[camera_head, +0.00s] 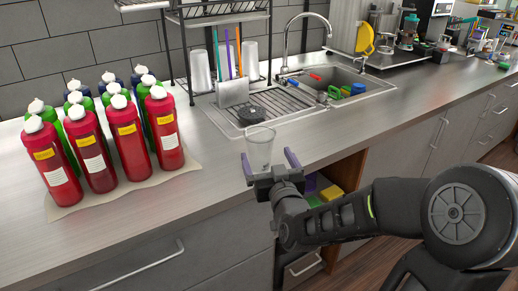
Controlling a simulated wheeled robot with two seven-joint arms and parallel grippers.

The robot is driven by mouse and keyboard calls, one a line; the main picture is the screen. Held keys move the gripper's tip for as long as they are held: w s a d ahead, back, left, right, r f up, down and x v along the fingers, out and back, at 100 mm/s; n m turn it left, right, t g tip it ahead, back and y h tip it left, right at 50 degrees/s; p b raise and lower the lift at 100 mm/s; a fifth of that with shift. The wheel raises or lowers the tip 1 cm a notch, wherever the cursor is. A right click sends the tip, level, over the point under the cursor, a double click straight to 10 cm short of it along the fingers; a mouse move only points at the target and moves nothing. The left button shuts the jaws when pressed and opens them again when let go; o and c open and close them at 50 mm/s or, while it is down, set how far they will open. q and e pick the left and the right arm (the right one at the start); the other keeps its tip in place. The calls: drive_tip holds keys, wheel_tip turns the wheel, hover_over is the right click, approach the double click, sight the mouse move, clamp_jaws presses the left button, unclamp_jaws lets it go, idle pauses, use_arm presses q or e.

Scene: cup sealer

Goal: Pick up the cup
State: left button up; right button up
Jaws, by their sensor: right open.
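A clear cup (260,146) stands upright near the front edge of the grey countertop (215,187), in the middle of the head view. My right gripper (270,163) is open, with its two purple-grey fingers at the near side of the cup, one toward its left and one toward its right. The cup's lower part shows between the fingers. I cannot tell whether either finger touches it. My left gripper is not in view.
Several red, green and dark bottles (128,138) stand on a mat at the left. Behind the cup are a dish rack (233,92) and a sink (345,86) with a faucet. An open cabinet (345,172) lies below the counter edge.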

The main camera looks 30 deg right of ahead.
sight(263, 149)
drive_tip(key=shift+x, duration=1.45)
drive_tip(key=shift+w+p, duration=0.35)
drive_tip(key=shift+p, duration=0.05)
drive_tip(key=p+x, duration=0.1)
drive_tip(key=x, duration=0.2)
drive_tip(key=shift+w+d+r, duration=0.15)
drive_tip(key=shift+w, duration=0.1)
drive_tip(key=shift+w+d, duration=0.15)
drive_tip(key=shift+w, duration=0.3)
drive_tip(key=shift+c, duration=0.2)
drive_tip(key=c, duration=1.3)
